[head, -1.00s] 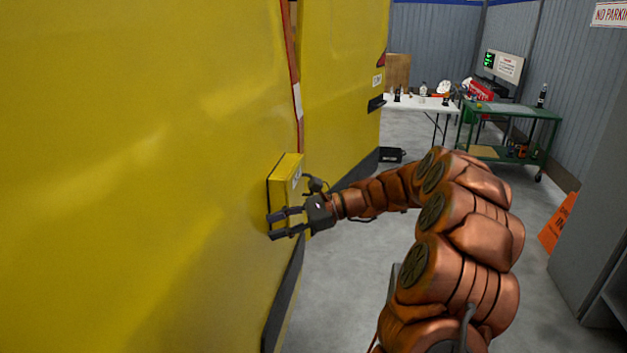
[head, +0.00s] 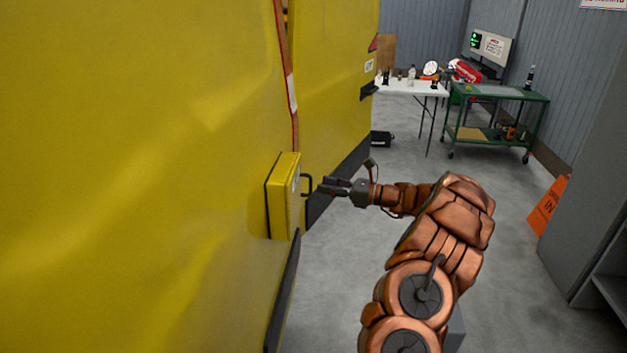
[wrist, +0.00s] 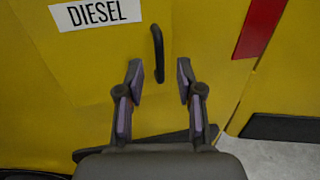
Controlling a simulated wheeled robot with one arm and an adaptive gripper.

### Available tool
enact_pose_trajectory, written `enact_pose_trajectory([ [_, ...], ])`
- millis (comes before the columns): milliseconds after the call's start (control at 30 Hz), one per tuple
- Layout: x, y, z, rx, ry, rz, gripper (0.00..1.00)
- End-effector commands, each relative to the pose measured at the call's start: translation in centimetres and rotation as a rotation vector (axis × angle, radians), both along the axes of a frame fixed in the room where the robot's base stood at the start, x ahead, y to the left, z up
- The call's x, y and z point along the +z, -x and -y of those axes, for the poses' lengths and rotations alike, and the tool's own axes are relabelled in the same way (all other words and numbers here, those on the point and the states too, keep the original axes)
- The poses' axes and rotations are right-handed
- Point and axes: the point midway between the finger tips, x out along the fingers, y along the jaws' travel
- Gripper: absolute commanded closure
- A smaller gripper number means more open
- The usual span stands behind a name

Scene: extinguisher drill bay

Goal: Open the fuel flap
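The fuel flap (head: 284,198) is a yellow box-like panel standing out from the side of the yellow vehicle, and it looks shut. Its dark bar handle (head: 308,185) sticks out on the side facing my gripper. In the wrist view the handle (wrist: 158,54) stands upright, right of a white DIESEL label (wrist: 95,13). My gripper (head: 321,186) is just right of the handle in the head view, pointing at it. In the wrist view my gripper (wrist: 159,78) has its fingers apart, with the handle's lower part seen between the fingertips. I cannot tell whether either finger touches it.
The yellow vehicle body (head: 130,170) fills the left side. A white table (head: 412,89) and a green cart (head: 497,98) stand at the back. An orange sign (head: 547,207) and a grey cabinet (head: 590,190) are at the right. Grey floor lies open between.

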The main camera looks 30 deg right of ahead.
Motion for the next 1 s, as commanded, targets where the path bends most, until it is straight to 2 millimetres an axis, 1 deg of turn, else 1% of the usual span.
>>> enact_pose_trajectory([
  [100,0.2,-1.4,-1.2,0.003,0.0,-0.002,0.64],
  [300,0.1,-2.9,-2.2,-0.001,0.002,-0.002,0.64],
  [433,0.0,-3.3,-2.5,-0.003,0.001,-0.002,0.64],
  [667,0.0,-3.3,-2.6,-0.002,0.001,-0.002,0.64],
  [767,0.0,-3.3,-2.6,-0.002,0.001,-0.002,0.72],
  [1000,0.0,-3.3,-2.6,-0.001,0.001,-0.002,0.97],
])
